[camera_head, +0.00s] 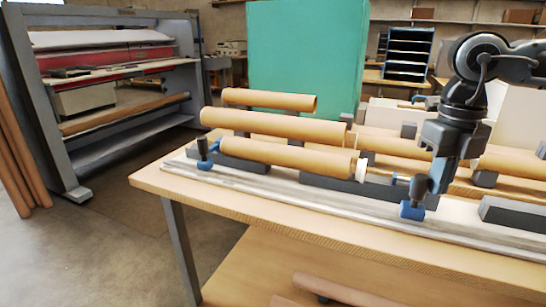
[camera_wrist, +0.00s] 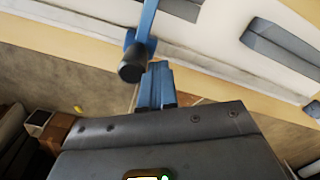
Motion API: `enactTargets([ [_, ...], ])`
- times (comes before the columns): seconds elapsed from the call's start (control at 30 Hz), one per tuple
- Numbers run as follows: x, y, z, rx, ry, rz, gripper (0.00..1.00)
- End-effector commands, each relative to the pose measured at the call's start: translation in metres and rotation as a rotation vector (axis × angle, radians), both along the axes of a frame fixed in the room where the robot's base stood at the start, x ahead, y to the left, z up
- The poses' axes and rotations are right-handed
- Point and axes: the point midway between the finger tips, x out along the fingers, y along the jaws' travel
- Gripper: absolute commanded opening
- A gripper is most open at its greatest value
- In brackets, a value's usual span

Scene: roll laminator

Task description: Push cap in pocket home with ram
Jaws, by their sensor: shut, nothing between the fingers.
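A tan cardboard tube (camera_head: 285,153) lies in dark cradles on the bench. A white cap (camera_head: 361,170) sits at its right end; whether it is fully seated in the tube I cannot tell. Right of it is the ram, a blue clamp (camera_head: 412,211) with a dark handle and a short rod pointing at the cap. A gap shows between rod and cap. My gripper (camera_head: 437,188) is shut and empty, pointing down close beside the ram's handle. In the wrist view, the dark handle knob (camera_wrist: 132,65) is just left of my fingertips (camera_wrist: 154,70); contact is unclear.
A second blue clamp (camera_head: 205,158) stands at the tube's left end. More tubes (camera_head: 275,126) lie behind. A dark block (camera_head: 513,214) lies to the right on the pale rail. The bench's front edge (camera_head: 300,235) is clear. A laminator (camera_head: 110,85) stands back left.

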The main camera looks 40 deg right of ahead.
Motion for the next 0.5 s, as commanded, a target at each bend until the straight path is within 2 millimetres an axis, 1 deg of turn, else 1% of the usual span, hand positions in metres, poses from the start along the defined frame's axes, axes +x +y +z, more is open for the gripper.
enactTargets([
  [0.03,0.006,0.004,-0.007,0.004,0.007,0.003,0.00],
  [0.5,0.061,0.027,-0.007,0.003,0.007,0.002,0.00],
])
